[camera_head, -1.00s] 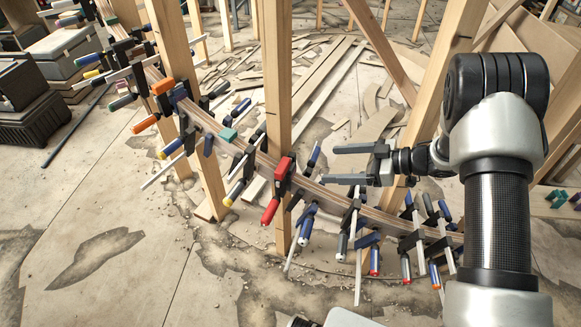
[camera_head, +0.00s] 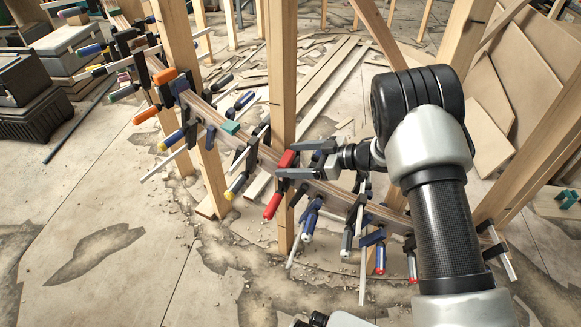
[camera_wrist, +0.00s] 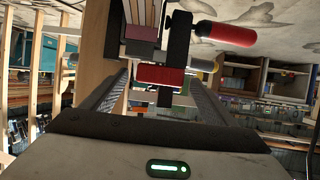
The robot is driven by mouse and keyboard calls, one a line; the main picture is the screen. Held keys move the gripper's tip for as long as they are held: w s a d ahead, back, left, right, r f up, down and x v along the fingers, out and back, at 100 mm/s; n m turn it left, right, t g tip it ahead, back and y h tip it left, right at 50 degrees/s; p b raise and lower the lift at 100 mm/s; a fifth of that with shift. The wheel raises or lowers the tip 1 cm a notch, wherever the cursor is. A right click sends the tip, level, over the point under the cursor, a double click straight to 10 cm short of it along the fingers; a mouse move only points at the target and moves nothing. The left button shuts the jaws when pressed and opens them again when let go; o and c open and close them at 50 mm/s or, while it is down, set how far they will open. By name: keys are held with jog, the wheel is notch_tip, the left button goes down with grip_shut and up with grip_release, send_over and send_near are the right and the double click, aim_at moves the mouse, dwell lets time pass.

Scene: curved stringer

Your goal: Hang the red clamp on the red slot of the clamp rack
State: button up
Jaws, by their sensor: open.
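The red clamp (camera_head: 286,160) is fixed on the curved wooden stringer (camera_head: 325,186), beside an upright post; its red handle (camera_head: 272,206) hangs down toward the front left. My gripper (camera_head: 290,161) is open, reaching in from the right, with its two fingers on either side of the clamp's red block. In the wrist view the red block (camera_wrist: 160,75) sits between the open fingers (camera_wrist: 158,92), and the red handle (camera_wrist: 223,33) points right above them. Whether the fingers touch the block cannot be told. I cannot make out a clamp rack with a red slot.
Many other clamps line the stringer, including one with an orange block (camera_head: 164,76) and one with a teal block (camera_head: 231,127). A wooden post (camera_head: 282,70) stands right behind the red clamp. Black cases (camera_head: 35,100) lie at left. The floor at front left is clear.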

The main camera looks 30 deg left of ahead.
jog(key=shift+a+f, duration=0.1)
jog(key=shift+a, duration=0.2)
jog(key=c, duration=2)
grip_shut()
jog(key=shift+r, duration=0.2)
